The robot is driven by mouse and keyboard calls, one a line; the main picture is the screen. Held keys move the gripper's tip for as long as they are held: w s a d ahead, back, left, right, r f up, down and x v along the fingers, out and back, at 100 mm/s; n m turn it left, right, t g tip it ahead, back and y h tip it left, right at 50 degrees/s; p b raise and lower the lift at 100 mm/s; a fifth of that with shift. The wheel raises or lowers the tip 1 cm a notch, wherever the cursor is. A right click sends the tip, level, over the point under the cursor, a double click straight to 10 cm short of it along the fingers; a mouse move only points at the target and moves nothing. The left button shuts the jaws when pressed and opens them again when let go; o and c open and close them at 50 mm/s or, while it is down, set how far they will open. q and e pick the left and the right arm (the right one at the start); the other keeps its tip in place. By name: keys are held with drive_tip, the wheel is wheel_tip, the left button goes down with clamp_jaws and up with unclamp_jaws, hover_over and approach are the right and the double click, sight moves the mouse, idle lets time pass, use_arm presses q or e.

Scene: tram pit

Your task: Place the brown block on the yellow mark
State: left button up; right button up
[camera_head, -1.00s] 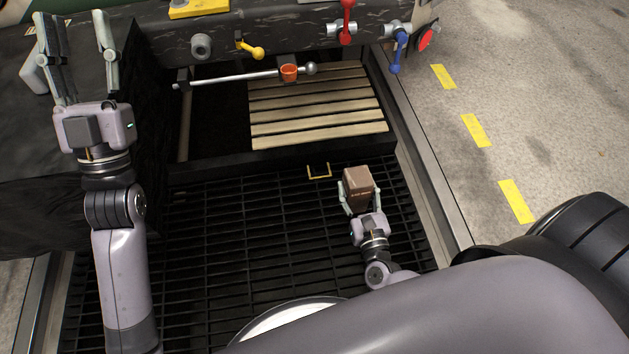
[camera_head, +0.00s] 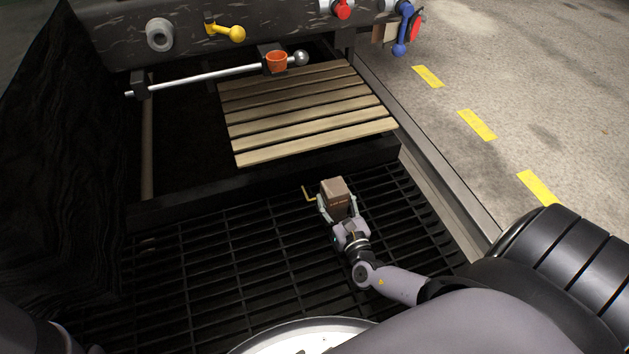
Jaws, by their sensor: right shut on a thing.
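The brown block (camera_head: 335,194) is upright between the fingers of my right gripper (camera_head: 338,203), which is shut on it. I cannot tell whether the block touches the floor grating or is held above it. A thin yellow corner mark (camera_head: 309,194) shows just left of the block, near the front edge of the slatted platform. The rest of this mark is hidden behind the block and gripper. My left gripper is out of view.
A slatted wooden platform (camera_head: 300,113) lies beyond the block. Dark grating (camera_head: 215,255) is free to the left. Several yellow dashes (camera_head: 477,125) mark the concrete at right.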

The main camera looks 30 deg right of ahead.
drive_tip(key=w+d+f+b, duration=0.1)
drive_tip(key=w+b, duration=0.2)
drive_tip(key=w, duration=0.1)
drive_tip(key=w+d+f+b, duration=0.1)
drive_tip(key=w+b, duration=0.1)
drive_tip(key=w, duration=0.2)
drive_tip(key=w+d+f+b, duration=0.1)
drive_tip(key=w+b, duration=0.2)
drive_tip(key=w, duration=0.2)
drive_tip(key=shift+f+b, duration=0.3)
drive_tip(key=shift+f, duration=0.1)
drive_tip(key=shift+r, duration=0.15)
drive_tip(key=o, duration=1.4)
